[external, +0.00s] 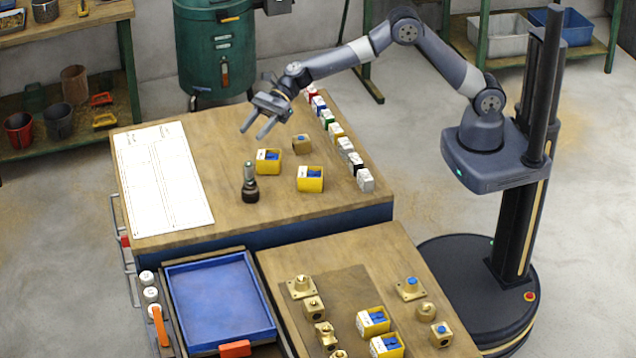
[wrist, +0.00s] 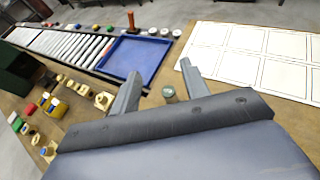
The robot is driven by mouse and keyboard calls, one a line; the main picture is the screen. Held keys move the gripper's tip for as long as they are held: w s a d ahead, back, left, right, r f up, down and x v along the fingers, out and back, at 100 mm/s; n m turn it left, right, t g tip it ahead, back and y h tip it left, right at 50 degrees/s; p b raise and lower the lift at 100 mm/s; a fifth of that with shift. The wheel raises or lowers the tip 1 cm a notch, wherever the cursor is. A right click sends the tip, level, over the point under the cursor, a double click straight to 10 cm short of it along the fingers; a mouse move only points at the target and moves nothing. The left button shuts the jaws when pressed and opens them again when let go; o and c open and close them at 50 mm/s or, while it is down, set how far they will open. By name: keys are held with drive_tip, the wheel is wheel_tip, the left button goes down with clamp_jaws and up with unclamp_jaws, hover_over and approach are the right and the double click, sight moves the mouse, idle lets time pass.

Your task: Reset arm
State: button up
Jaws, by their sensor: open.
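My gripper (external: 262,126) is open and empty, held in the air over the back part of the wooden workbench (external: 235,222). Its two fingers are spread apart and point down and to the left in the external view. My gripper (wrist: 160,84) also shows in the wrist view with nothing between its fingers. My arm reaches left from its column on the right side of the bench, bent high at the elbow.
Below stand a dark upright tool (external: 250,183), yellow boxes (external: 310,180) and a small brass block (external: 301,143). A white sheet (external: 163,178) lies left. A blue tray (external: 220,300) and brass fittings (external: 302,287) are in front.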

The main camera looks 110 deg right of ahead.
drive_tip(key=s+d+f+b, duration=0.2)
drive_tip(key=s+b, duration=0.2)
drive_tip(key=s, duration=0.3)
drive_tip(key=s+d+f+b, duration=0.2)
drive_tip(key=s+d+b, duration=0.1)
drive_tip(key=s, duration=0.5)
drive_tip(key=s+d+f+b, duration=0.2)
drive_tip(key=s+b, duration=0.2)
drive_tip(key=s, duration=0.3)
drive_tip(key=f, duration=0.5)
drive_tip(key=f+b, duration=0.1)
drive_tip(key=f, duration=0.1)
drive_tip(key=shift+s+f, duration=0.4)
